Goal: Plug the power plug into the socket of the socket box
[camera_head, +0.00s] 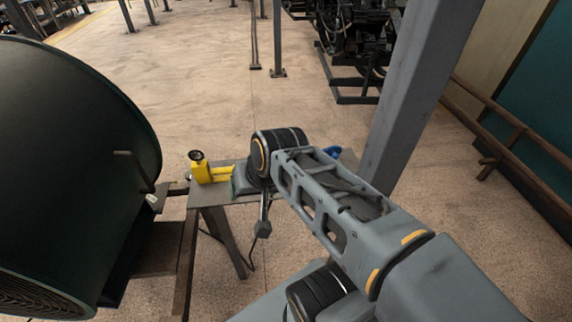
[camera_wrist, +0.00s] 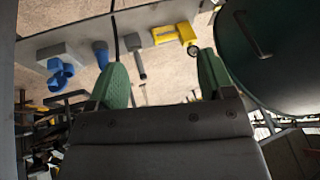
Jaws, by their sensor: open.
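My gripper (camera_wrist: 162,60) is open, its two green fingers wide apart with nothing held between them. In the head view my arm hides most of it above the small table. In the wrist view, a slim dark grey piece (camera_wrist: 138,62) lies by the table edge between the fingers; I cannot tell whether it is the plug. A thin dark cable (camera_wrist: 114,30) runs near it. A grey box (camera_wrist: 52,57), possibly the socket box, stands at the left in the wrist view.
The table (camera_head: 202,200) also holds a yellow tool with a round dark knob (camera_head: 199,165) and a blue object (camera_wrist: 60,76). A large dark green drum (camera_head: 70,170) stands close on the left. A grey post (camera_head: 415,90) rises at the right. Open floor lies behind.

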